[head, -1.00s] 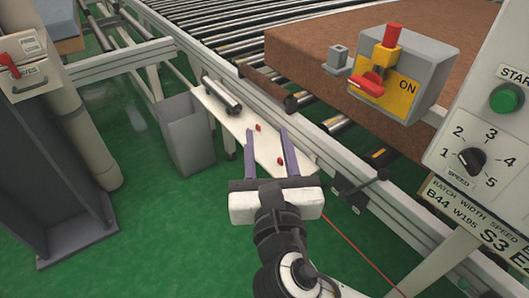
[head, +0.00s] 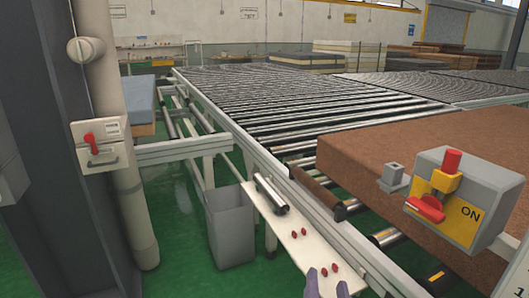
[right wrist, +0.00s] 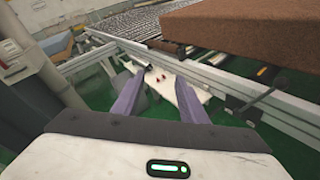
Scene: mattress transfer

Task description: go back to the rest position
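My right gripper (head: 327,285) shows only as two purple fingertips at the bottom edge of the head view. In the right wrist view the gripper (right wrist: 158,104) has its two fingers wide apart with nothing between them, so it is open and empty. It points toward the white shelf (right wrist: 186,98) beside the conveyor, which carries small red pieces. My left gripper is in neither view. A large brown mattress block (head: 430,165) lies on the rollers at the right.
The roller conveyor (head: 250,100) runs away toward the back. A grey bin (head: 231,228) stands left of the white shelf (head: 285,228). A grey control box (head: 462,200) with a red knob is at the right. A pipe (head: 125,170) and dark column stand at the left.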

